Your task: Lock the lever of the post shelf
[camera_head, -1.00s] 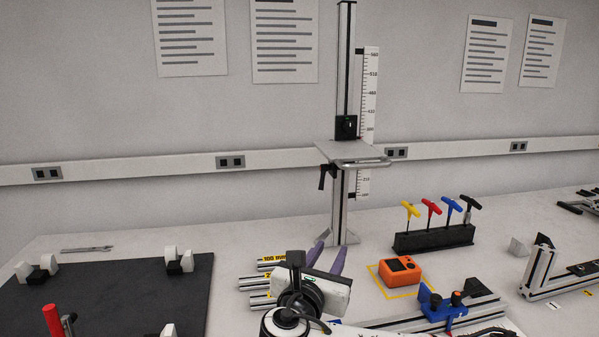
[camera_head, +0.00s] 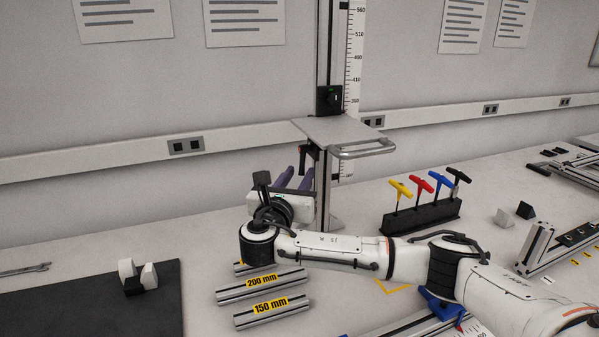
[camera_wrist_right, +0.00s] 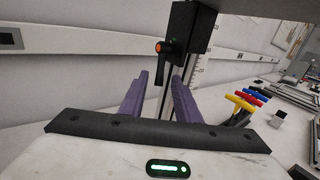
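The post shelf's grey plate (camera_head: 325,128) sits on an upright metal post (camera_head: 323,195) beside a height scale. Its black lever (camera_head: 303,160) hangs below the plate on the left of the post, partly hidden by my right gripper. My right gripper (camera_head: 298,172) has two purple fingers, apart and empty, just left of the post and close to the lever. In the right wrist view, the lever (camera_wrist_right: 166,62) with its orange-red cap hangs beyond the open fingers (camera_wrist_right: 160,78), roughly between them, with no contact visible. My left gripper is out of view.
Labelled aluminium profiles (camera_head: 265,282) lie in front of the post. A black holder (camera_head: 421,215) with several coloured T-handle tools stands to the right. A dark mat (camera_head: 90,305) lies at left. My right arm crosses above the table.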

